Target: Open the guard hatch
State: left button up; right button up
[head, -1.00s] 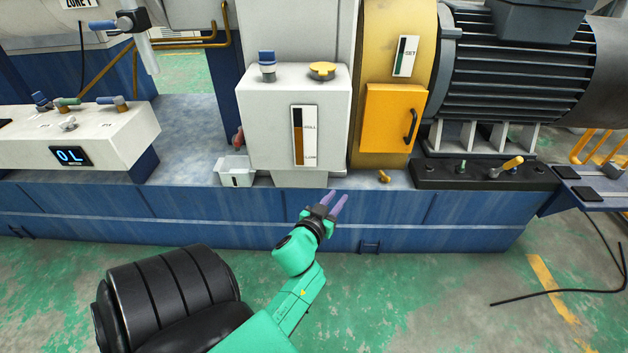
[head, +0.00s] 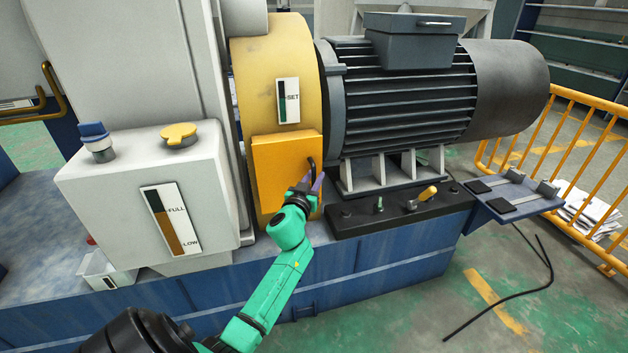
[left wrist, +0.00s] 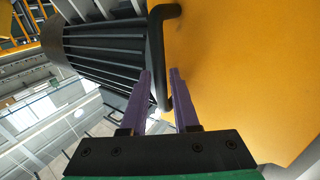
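The guard hatch (head: 280,165) is a yellow-orange panel on the yellow guard housing (head: 275,65), and it looks closed. Its black bar handle (head: 309,168) is on the hatch's right side. My left gripper (head: 312,185) is at the handle, partly hiding the handle's lower part in the head view. In the left wrist view, the purple fingers (left wrist: 161,75) are apart, with the lower part of the handle (left wrist: 156,45) between them. The hatch face (left wrist: 235,70) fills the right of that view. I cannot tell whether either finger touches the handle. My right gripper is not in view.
A white tank (head: 150,205) with a FULL/LOW gauge is to the left. A yellow railing (head: 575,150) stands at the right.

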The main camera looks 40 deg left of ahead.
pick_arm(q)
grip_shut()
jog(key=shift+s, duration=0.1)
dwell(1.2)
